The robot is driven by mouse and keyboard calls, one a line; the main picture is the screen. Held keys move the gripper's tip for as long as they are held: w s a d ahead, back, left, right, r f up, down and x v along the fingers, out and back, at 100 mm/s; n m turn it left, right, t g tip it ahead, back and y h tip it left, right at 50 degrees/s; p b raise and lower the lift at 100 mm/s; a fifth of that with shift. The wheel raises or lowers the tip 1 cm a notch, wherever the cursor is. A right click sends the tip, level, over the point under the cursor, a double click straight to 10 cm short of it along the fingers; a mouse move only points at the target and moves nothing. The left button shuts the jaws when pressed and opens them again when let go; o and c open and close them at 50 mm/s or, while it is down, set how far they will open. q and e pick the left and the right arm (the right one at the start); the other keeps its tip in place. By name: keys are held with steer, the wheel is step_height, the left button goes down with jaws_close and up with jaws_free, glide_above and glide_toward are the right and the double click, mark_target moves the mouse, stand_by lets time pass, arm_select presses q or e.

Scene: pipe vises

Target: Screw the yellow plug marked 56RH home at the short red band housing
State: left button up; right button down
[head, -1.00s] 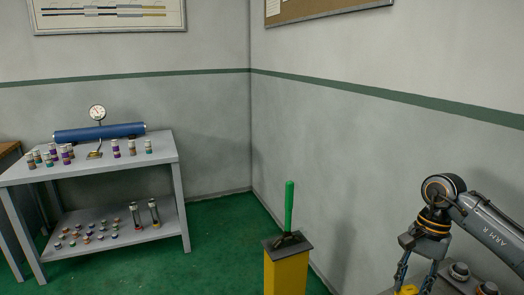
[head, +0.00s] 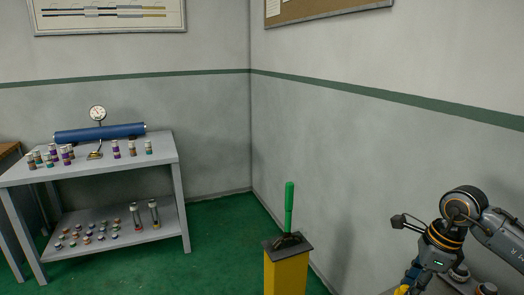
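My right gripper (head: 412,280) is at the lower right, pointing down, seen from the side. Its fingertips are cut off or hidden near the bottom edge, so I cannot tell whether it is open or shut. A small yellow thing (head: 402,290) shows right beside the fingers at the bottom edge. I cannot tell whether it is the yellow plug, and no 56RH marking is readable. I cannot make out a short red band housing. My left gripper is not in view.
A grey two-level bench (head: 176,172) at left holds a blue cylinder (head: 98,133), a dial gauge (head: 97,113) and several small banded pieces.

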steer(key=m, duration=0.5)
steer(key=shift+f+m+t+h, duration=0.1)
steer(key=shift+m+t+h, duration=0.3)
steer(key=c, duration=1.4)
jaws_free()
steer(key=shift+m, duration=0.5)
steer(key=shift+c, duration=0.2)
jaws_close()
steer(key=m+h, duration=0.1)
steer(key=m, duration=0.2)
steer(key=shift+m, duration=0.3)
steer(key=m, duration=0.4)
steer(key=shift+h+p, duration=0.3)
steer(key=shift+h, duration=0.1)
